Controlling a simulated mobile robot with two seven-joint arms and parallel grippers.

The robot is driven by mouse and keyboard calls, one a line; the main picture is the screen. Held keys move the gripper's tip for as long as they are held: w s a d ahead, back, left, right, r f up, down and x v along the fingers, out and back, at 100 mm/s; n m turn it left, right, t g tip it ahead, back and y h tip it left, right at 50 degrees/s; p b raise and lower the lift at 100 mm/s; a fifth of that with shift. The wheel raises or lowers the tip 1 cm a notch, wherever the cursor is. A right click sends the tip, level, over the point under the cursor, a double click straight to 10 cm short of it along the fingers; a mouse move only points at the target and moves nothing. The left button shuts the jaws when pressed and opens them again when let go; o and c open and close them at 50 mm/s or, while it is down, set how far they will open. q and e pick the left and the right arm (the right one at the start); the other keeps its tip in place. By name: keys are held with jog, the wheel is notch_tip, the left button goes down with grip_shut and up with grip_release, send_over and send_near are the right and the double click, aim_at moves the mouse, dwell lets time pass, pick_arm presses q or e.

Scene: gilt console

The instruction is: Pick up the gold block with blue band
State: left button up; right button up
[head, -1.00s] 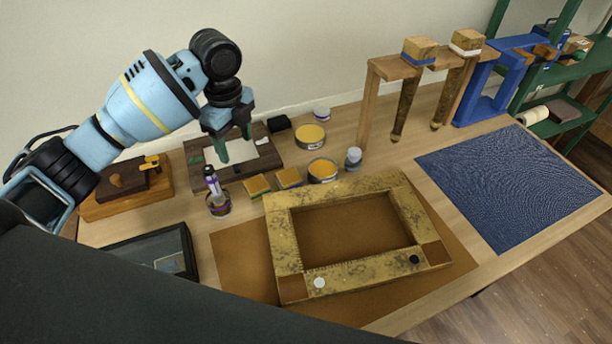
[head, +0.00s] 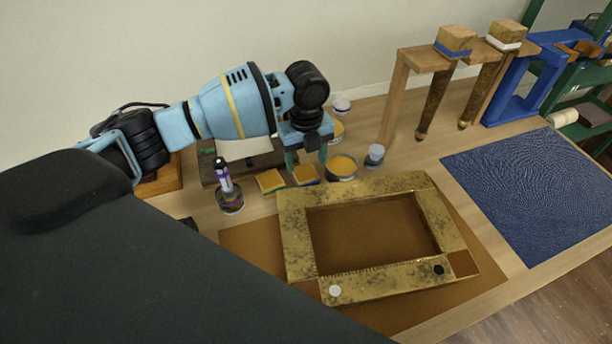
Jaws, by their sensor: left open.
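The gold block with a blue band (head: 454,41) sits at the top of a dark gilt leg (head: 433,105) that hangs upright through a wooden rack (head: 403,85). A similar gold block with a white band (head: 507,34) is on the leg to its right. My left gripper (head: 308,158) is open, pointing down, with nothing seen between its green-tipped fingers. It is well left of the rack, above or just behind two small orange-topped pads. My right gripper is not in view.
Two orange-topped pads (head: 270,182), an open tin (head: 342,167), a small lidded jar (head: 374,156) and a jar with a purple-labelled bottle (head: 229,201) are near my left gripper. A gilt frame (head: 298,233) lies in front. A blue textured mat (head: 535,190) is right, beside a blue stand (head: 515,95).

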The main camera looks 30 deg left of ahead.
aim_at(305, 173)
pick_arm(q)
jog(key=shift+s+f, duration=0.15)
jog(key=shift+f, duration=2.45)
jog(key=c, duration=0.7)
